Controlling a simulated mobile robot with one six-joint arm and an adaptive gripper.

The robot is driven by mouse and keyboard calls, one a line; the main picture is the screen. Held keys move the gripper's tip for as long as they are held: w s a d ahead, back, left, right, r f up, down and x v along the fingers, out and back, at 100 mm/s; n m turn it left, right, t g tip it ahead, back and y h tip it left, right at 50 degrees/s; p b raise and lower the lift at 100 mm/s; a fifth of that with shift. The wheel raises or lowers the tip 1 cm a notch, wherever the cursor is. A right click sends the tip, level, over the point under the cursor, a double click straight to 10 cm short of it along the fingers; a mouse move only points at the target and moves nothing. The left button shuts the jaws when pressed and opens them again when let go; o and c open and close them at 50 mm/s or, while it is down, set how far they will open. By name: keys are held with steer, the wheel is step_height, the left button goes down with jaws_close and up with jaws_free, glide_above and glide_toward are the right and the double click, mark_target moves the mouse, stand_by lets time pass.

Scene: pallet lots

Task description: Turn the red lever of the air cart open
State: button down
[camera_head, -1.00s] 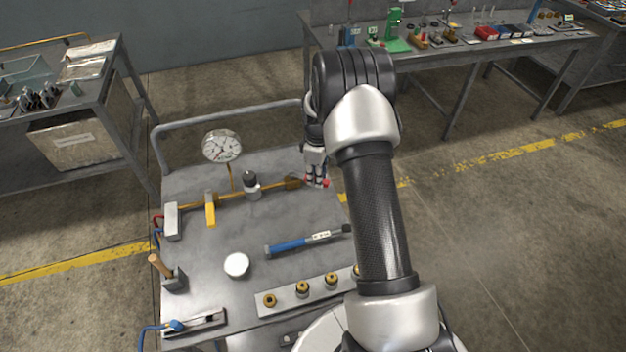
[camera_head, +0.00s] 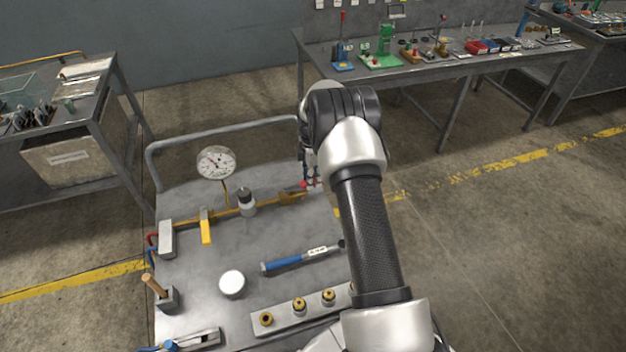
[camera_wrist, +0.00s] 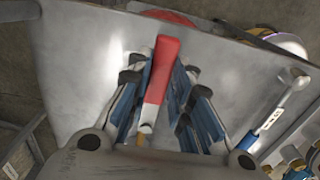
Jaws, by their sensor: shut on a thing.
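The air cart (camera_head: 185,285) has a grey top with a brass pipe line across it. The red lever (camera_head: 304,186) is at the right end of this line, beside the brass valve body (camera_head: 291,197). In the wrist view the red lever (camera_wrist: 163,70), red with a pale lower end, lies between the fingers of my gripper (camera_wrist: 163,90). The fingers are shut on it. In the head view my gripper (camera_head: 312,180) is at the cart's right edge, partly hidden by my arm.
A round gauge (camera_head: 216,162), a yellow lever (camera_head: 206,226) and a dark-topped fitting (camera_head: 246,202) stand along the pipe. A blue-handled tool (camera_head: 290,261), a white round lid (camera_head: 232,283) and a grey block with brass fittings (camera_head: 282,315) lie nearer. A grey rail (camera_head: 225,133) borders the back.

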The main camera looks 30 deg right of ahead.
steer(key=shift+w, duration=0.1)
stand_by(0.3)
steer(key=c, duration=1.4)
jaws_free()
steer(key=shift+c, duration=0.2)
step_height(320, 180, up, 12)
